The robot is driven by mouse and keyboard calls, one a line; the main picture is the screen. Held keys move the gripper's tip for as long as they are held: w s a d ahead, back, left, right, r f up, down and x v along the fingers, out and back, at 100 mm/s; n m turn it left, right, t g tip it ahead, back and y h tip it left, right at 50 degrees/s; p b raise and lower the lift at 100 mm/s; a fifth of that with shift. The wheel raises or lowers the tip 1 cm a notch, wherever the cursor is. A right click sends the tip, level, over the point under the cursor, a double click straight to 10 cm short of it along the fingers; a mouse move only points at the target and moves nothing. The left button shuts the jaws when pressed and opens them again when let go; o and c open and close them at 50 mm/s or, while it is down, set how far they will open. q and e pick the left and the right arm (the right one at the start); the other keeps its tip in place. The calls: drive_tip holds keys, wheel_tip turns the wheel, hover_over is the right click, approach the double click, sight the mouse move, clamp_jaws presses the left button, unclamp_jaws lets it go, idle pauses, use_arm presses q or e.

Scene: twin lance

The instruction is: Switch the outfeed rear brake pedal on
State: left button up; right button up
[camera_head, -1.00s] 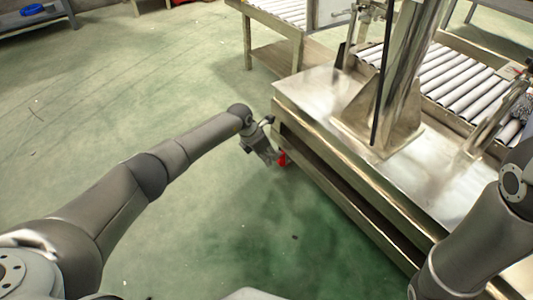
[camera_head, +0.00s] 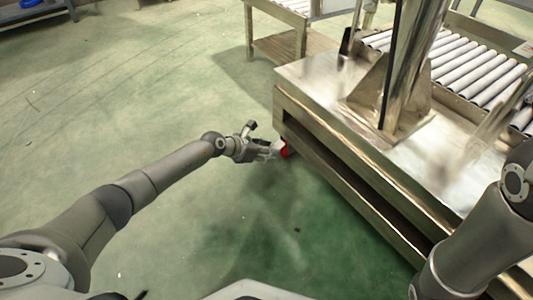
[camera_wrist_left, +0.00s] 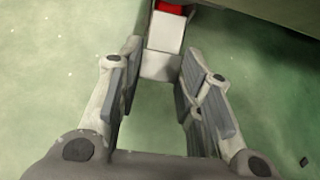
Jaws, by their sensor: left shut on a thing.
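The fingers partly hide the pedal in the head view. My right gripper is out of view; only my right arm shows.
The machine base carries a steel post (camera_head: 400,70) on its top. A roller conveyor (camera_head: 480,68) runs behind it at the right. A low bench (camera_head: 285,48) stands at the back. The green floor (camera_head: 110,110) to the left is clear.

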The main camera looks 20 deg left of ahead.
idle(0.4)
use_arm(q)
drive_tip(key=o, duration=1)
drive_tip(key=v, duration=1.2)
drive_tip(key=shift+f, duration=0.1)
